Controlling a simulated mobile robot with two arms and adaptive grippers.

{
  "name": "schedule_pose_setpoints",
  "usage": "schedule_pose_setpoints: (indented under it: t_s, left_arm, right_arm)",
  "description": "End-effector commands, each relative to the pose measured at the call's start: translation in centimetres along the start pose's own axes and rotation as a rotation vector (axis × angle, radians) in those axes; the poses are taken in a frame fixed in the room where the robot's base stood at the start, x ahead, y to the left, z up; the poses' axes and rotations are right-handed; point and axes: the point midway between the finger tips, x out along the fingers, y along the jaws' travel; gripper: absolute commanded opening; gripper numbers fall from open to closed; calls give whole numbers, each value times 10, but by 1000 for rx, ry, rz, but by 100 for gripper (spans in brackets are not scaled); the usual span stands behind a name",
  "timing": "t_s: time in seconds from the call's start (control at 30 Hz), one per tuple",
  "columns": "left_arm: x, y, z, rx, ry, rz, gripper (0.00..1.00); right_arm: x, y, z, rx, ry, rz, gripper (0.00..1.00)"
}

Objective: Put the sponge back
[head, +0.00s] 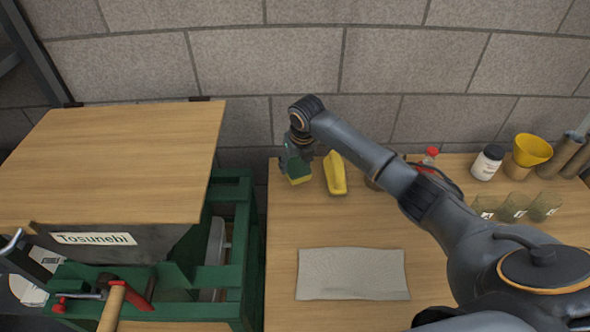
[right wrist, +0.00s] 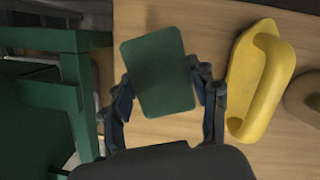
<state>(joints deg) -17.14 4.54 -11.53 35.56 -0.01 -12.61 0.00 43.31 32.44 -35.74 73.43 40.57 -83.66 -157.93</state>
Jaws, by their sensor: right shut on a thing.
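The sponge (head: 299,180) has a green face and a yellow body. My right gripper (head: 298,166) is shut on it, near the back left corner of the wooden table. In the right wrist view the sponge's green face (right wrist: 158,72) sits between the two fingers. A yellow elongated piece with a raised curved part (head: 334,173) lies just right of the sponge, apart from it. It also shows in the right wrist view (right wrist: 262,75). My left gripper is not in view.
A grey cloth (head: 352,274) lies on the table (head: 285,232). A white bottle (head: 487,163), yellow funnel (head: 532,149) and several glasses (head: 514,207) stand right. My right arm crosses above the table.

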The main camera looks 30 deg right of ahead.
Motion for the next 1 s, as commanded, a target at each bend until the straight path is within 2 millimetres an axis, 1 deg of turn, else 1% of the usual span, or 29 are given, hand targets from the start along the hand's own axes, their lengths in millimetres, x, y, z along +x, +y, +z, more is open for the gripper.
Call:
schedule_pose_setpoints:
  t_s: [0.07,0.13,0.23,0.3,0.63,0.67,0.7,0.73,0.77,1.0]
  left_arm:
    - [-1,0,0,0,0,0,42]
    - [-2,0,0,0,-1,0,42]
    - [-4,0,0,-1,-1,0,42]
    - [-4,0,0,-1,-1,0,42]
    - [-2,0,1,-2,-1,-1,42]
    - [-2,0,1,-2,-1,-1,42]
    - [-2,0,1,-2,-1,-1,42]
    - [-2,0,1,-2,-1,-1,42]
    - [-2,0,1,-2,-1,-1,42]
    - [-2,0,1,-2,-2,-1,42]
  right_arm:
    - [8,3,2,-1,3,0,20]
    - [20,2,-3,0,6,-1,20]
    - [31,1,-6,0,4,0,20]
    - [34,2,-6,-1,1,0,20]
    - [38,1,-7,-1,1,-1,20]
    - [37,1,-7,-1,0,-1,64]
    - [37,1,-7,-1,0,-1,72]
    - [37,1,-7,-1,0,-1,78]
    - [37,1,-7,-1,0,-1,82]
    - [37,1,-7,-1,1,-1,82]
